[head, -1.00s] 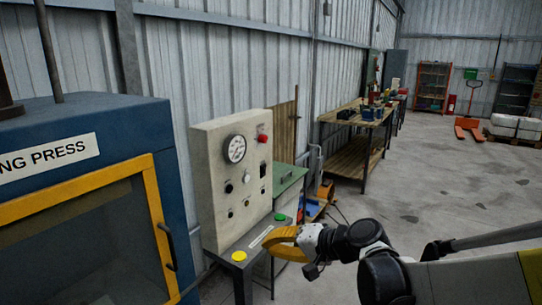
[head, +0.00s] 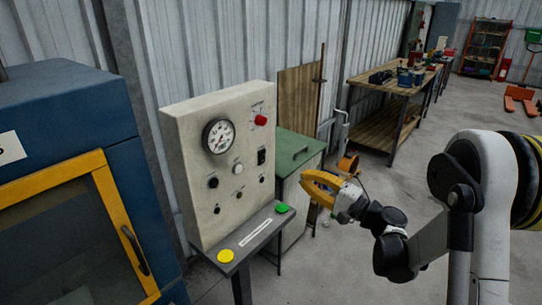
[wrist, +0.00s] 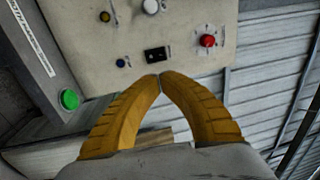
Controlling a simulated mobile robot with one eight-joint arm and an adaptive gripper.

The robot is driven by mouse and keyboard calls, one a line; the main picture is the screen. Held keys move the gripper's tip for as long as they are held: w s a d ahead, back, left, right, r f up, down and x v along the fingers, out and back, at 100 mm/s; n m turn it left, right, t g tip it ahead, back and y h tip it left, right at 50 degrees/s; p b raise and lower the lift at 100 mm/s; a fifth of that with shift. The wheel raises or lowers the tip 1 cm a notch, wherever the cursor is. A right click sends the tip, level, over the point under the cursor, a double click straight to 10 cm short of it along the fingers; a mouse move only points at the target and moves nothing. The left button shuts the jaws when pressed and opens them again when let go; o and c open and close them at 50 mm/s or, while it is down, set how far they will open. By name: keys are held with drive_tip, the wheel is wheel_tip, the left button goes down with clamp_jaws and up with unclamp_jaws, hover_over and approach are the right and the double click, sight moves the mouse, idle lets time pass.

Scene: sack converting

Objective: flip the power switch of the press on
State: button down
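The press's pale control panel (head: 222,190) stands beside the blue press (head: 75,130). A black rocker switch (head: 261,156) sits on its right side, below a red knob (head: 260,120). In the wrist view the black switch (wrist: 155,54) lies just beyond the fingertips, with the red knob (wrist: 208,41) to its right. Its on or off position is too small to tell. My gripper (head: 304,180) is right of the panel, apart from it, its yellow fingers pointing towards it. In the wrist view the fingertips (wrist: 160,77) meet, with nothing between them.
A ledge (head: 255,238) with yellow and green buttons juts out below the panel. A green-topped cabinet (head: 298,150) stands behind my gripper. A wooden workbench (head: 385,125) is further back. Open concrete floor lies to the right.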

sight(265, 154)
drive_tip(key=b+x, duration=0.3)
drive_tip(key=x, duration=0.9)
drive_tip(key=shift+w+a, duration=0.2)
drive_tip(key=shift+a, duration=0.05)
drive_tip(key=shift+w+a+r, duration=0.15)
drive_tip(key=shift+w+a, duration=0.3)
drive_tip(key=shift+a, duration=0.05)
